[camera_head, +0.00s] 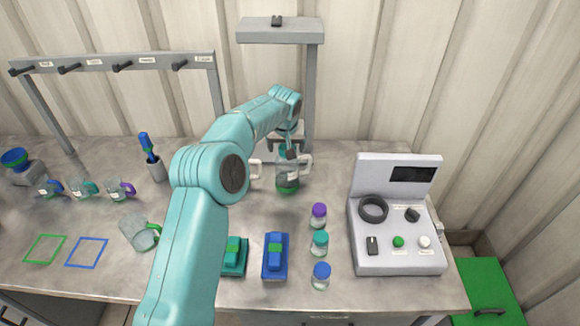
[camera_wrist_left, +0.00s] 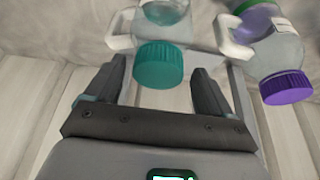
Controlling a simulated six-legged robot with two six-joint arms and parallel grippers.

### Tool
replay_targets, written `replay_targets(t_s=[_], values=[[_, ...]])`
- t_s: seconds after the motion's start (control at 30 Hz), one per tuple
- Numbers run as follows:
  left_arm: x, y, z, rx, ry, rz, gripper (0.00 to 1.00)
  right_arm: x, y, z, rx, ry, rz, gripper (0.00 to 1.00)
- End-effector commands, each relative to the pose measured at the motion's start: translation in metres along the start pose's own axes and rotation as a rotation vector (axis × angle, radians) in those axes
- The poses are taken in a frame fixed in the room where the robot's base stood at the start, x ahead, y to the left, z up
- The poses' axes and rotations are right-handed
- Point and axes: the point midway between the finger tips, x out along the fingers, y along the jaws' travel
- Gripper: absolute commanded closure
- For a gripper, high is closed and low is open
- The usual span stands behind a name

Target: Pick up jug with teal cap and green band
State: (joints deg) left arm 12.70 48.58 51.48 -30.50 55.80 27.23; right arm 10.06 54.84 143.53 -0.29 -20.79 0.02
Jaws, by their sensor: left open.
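The jug with teal cap and green band (camera_head: 287,176) stands upright on the bench below the grey post, its white handle facing right. Its teal cap (camera_wrist_left: 158,66) shows between the fingertips in the wrist view, with the clear body and white handle beyond. The green band shows low on the jug in the head view. My left gripper (camera_head: 286,147) is open at the cap, a finger on each side (camera_wrist_left: 157,72); I cannot tell whether either touches it. My right gripper is not in view.
A purple-capped jug (camera_wrist_left: 284,85) stands close beside it, mostly hidden behind my arm in the head view. Small capped bottles (camera_head: 319,242), a grey control box (camera_head: 397,255) and a blue block (camera_head: 275,262) are nearer. A hook rack (camera_head: 130,60) stands at left.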

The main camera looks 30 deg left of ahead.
Motion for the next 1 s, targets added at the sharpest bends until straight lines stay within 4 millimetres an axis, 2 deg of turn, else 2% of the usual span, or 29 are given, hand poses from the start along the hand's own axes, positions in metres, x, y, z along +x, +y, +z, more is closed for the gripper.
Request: replay_targets(t_s=[0.1, 0.27, 0.3, 0.47, 0.5, 0.53, 0.57, 0.83, 1.0], values=[[0.007, 0.000, -0.001, 0.000, 0.001, 0.000, 0.17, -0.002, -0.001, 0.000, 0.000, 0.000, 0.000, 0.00], [0.008, 0.000, -0.001, 0.000, 0.001, 0.000, 0.17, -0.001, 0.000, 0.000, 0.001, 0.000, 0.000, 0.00], [0.008, 0.000, -0.001, 0.000, 0.001, 0.000, 0.21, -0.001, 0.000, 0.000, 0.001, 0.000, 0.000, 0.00], [0.008, 0.000, 0.000, 0.000, 0.001, 0.000, 0.73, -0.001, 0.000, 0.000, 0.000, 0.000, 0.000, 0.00], [0.008, 0.000, 0.000, 0.000, 0.000, 0.000, 0.86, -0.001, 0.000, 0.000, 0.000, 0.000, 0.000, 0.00], [0.008, 0.000, 0.000, 0.000, 0.000, 0.000, 0.95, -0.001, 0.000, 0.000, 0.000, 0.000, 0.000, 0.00], [0.008, 0.000, 0.000, 0.000, 0.000, 0.001, 1.00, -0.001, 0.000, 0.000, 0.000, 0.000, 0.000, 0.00], [0.004, 0.001, -0.002, 0.000, 0.002, 0.001, 1.00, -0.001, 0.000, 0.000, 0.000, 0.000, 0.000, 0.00], [-0.025, 0.002, -0.015, -0.001, 0.005, 0.002, 1.00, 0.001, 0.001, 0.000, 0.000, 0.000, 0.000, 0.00]])
